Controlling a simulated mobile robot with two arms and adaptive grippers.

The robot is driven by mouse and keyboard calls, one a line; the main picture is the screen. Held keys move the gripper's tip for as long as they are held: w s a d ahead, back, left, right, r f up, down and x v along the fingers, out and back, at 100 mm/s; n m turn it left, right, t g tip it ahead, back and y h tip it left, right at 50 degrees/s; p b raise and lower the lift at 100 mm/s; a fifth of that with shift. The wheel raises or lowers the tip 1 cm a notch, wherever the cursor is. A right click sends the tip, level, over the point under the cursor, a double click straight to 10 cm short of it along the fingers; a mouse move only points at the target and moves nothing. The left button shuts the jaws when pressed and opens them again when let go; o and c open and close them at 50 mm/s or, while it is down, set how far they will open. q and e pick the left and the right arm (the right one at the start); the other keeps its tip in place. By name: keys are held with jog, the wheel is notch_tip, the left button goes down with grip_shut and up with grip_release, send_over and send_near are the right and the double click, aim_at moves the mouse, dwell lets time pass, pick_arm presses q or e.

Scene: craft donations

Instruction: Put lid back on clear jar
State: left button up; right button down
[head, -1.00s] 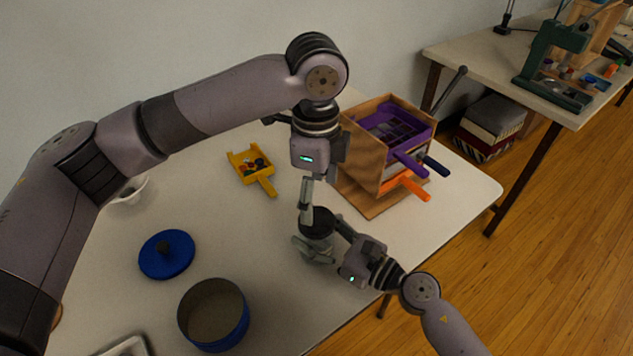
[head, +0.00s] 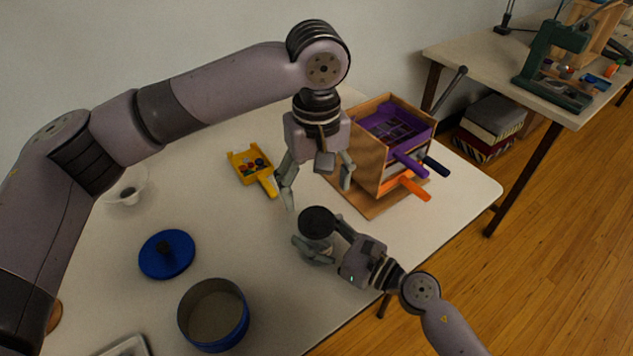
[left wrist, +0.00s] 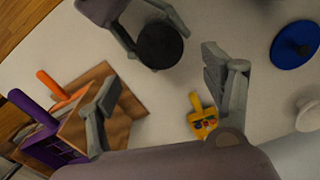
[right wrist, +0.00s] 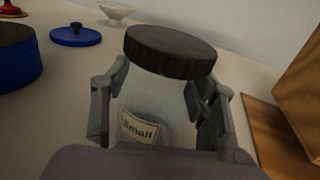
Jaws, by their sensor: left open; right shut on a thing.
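The clear jar (right wrist: 150,100) carries a label reading "Small" and stands upright in the right wrist view. Its black ribbed lid (right wrist: 170,52) sits on top of the mouth and looks about level; whether it is screwed tight I cannot tell. The lid also shows in the head view (head: 317,222) and the left wrist view (left wrist: 160,46). My right gripper (head: 316,247) is shut around the jar's sides below the lid. My left gripper (head: 316,196) is open and empty, above and behind the jar, apart from the lid.
A blue pot (head: 214,316) and its blue lid (head: 167,254) lie left of the jar. A yellow scoop (head: 252,167) with small pieces is behind left. A wooden box with purple and orange handled trays (head: 391,150) stands behind right. A white bowl (head: 127,187) is far left.

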aim_at(316, 220)
pick_arm(q)
jog(key=n, duration=0.3)
jog(key=shift+r, duration=0.1)
jog(key=shift+f, duration=4)
